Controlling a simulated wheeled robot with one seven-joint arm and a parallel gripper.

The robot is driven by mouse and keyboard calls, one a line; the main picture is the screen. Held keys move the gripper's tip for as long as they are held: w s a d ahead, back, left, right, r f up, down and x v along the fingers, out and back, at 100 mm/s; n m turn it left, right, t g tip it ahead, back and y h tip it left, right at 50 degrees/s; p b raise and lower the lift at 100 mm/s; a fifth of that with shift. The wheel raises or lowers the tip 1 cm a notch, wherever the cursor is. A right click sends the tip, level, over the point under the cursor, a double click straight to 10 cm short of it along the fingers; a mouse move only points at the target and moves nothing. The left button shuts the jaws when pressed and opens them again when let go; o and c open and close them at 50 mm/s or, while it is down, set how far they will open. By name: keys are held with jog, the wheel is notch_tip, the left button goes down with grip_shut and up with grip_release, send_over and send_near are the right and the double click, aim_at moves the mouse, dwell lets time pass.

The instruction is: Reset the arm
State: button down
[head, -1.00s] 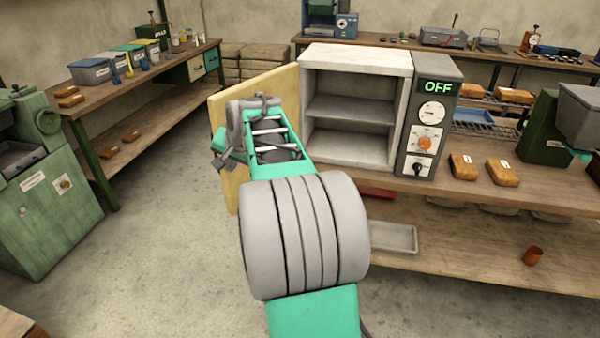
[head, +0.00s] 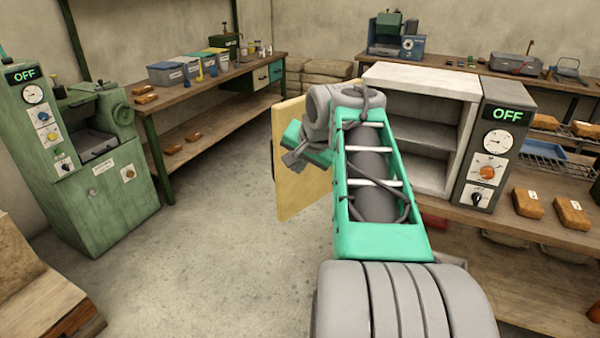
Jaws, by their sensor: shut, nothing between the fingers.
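My gripper (head: 293,161) is at the end of my raised, folded arm, left of the arm's green link. It is small, partly hidden by the wrist, and holds nothing that I can see. It shows in front of the pale yellow door (head: 290,190) of the white oven (head: 440,83). I cannot tell the exact gap between gripper and door. The door stands open to the left. My arm covers part of the oven's front.
The oven's control box (head: 492,140) reads OFF. Wrapped brown blocks (head: 527,203) lie on the bench right of it. A green machine (head: 95,185) stands at the left. A long side bench (head: 215,82) carries several bins. The floor (head: 215,230) between is clear.

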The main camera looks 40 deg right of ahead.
jog(key=s+a+f+n+g, duration=0.3)
jog(key=s+f+n+g, duration=0.15)
jog(key=s+f, duration=0.85)
jog(key=s+a+f+n+p, duration=0.2)
jog(key=a, duration=0.4)
jog(key=s+a+f+n+p, duration=0.1)
jog(key=a+f+n, duration=0.1)
jog(key=a, duration=0.5)
jog(key=w+a+r+n+y+p, duration=0.1)
jog(key=a+r+n, duration=0.2)
jog(key=a, duration=0.5)
jog(key=shift+r+y+p, duration=0.3)
jog(key=shift+r+p, duration=0.1)
jog(key=shift+w+a+t, duration=0.1)
jog(key=shift+a+t, duration=0.05)
jog(key=shift+t, duration=0.1)
